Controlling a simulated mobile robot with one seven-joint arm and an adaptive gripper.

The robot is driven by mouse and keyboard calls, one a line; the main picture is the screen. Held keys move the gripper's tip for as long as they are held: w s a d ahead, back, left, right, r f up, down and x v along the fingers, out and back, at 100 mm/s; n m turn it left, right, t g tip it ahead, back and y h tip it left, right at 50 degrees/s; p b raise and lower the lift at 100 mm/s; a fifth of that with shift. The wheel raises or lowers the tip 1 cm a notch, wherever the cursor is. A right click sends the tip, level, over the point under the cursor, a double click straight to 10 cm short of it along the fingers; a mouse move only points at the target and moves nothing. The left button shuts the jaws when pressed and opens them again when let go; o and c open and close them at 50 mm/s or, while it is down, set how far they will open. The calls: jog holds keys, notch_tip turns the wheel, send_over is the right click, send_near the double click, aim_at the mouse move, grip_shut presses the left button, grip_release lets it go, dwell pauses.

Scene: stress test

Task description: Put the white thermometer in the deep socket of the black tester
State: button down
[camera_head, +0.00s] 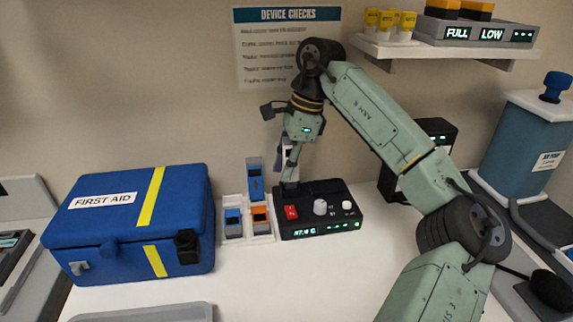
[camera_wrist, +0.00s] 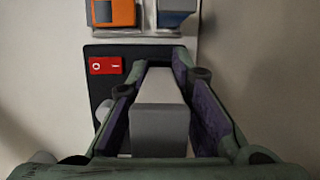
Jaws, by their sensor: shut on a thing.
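The black tester (camera_head: 335,192) stands on the white table, with a red switch (camera_head: 291,212), a grey knob (camera_head: 320,207) and a lit display on its front. My gripper (camera_head: 288,165) points down over its back left part. It is shut on the white thermometer (camera_wrist: 160,125), whose grey-white body lies between the purple finger pads in the wrist view. In the head view its lower end meets the back left of the tester's top; I cannot tell whether it is inside a socket. The tester (camera_wrist: 97,52) also shows in the wrist view, its sockets hidden behind thermometer and fingers.
A white rack (camera_head: 261,238) with blue and orange devices stands close to the tester's left. A blue first aid box (camera_head: 130,225) is further left. A dark upright device (camera_head: 438,130) stands behind to the right. A shelf (camera_head: 450,50) hangs above right.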

jog(key=shift+f+b, duration=0.45)
jog(key=shift+f, duration=0.3)
jog(key=c, duration=1.4)
grip_release()
jog(key=shift+o, duration=0.2)
jog(key=shift+r, duration=0.1)
